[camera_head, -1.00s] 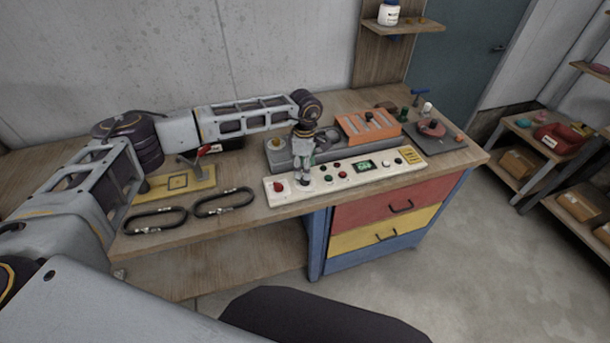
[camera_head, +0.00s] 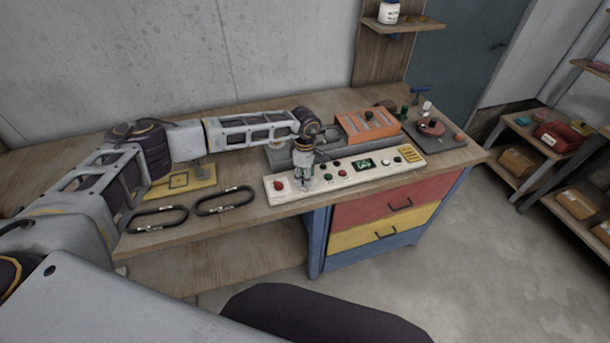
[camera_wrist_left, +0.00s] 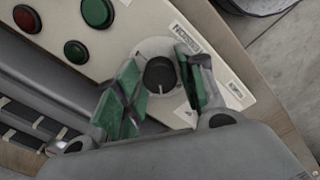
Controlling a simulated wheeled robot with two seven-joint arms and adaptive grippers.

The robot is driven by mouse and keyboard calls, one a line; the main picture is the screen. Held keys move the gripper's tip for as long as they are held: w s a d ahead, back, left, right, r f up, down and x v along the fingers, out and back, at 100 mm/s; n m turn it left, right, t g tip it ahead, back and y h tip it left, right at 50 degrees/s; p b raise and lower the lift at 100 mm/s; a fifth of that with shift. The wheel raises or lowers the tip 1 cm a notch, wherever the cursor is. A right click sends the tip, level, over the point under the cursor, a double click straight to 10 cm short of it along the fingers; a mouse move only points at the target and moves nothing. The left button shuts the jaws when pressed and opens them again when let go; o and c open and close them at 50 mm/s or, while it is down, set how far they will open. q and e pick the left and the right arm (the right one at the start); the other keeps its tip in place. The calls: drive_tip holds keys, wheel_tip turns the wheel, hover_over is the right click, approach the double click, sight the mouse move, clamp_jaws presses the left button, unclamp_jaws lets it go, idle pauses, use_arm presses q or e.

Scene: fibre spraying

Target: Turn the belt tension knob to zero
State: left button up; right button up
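The belt tension knob (camera_wrist_left: 159,75) is a dark round knob with a pale pointer line, on a light round plate in the left wrist view. It sits on the white control panel (camera_head: 376,171), which lies along the front of the bench. My left gripper (camera_wrist_left: 160,88) is open, with one green-padded finger on each side of the knob. I cannot tell whether the fingers touch it. In the head view the left gripper (camera_head: 304,185) points down at the panel's left part and hides the knob. My right gripper is not in view.
A red button (camera_head: 279,185) is left of the gripper on the panel. Green (camera_wrist_left: 97,12) and red (camera_wrist_left: 27,18) buttons are close by in the wrist view. Two black oval loops (camera_head: 224,201) lie to the left.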

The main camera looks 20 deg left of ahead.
use_arm(q)
drive_tip(key=c, duration=0.6)
drive_tip(key=shift+n, duration=0.3)
drive_tip(key=n+b, duration=0.2)
drive_tip(key=n, duration=0.1)
drive_tip(key=shift+n, duration=0.3)
drive_tip(key=shift+n+b, duration=0.9)
drive_tip(key=shift+n, duration=1.5)
drive_tip(key=o, duration=1.1)
drive_tip(key=shift+c, duration=0.2)
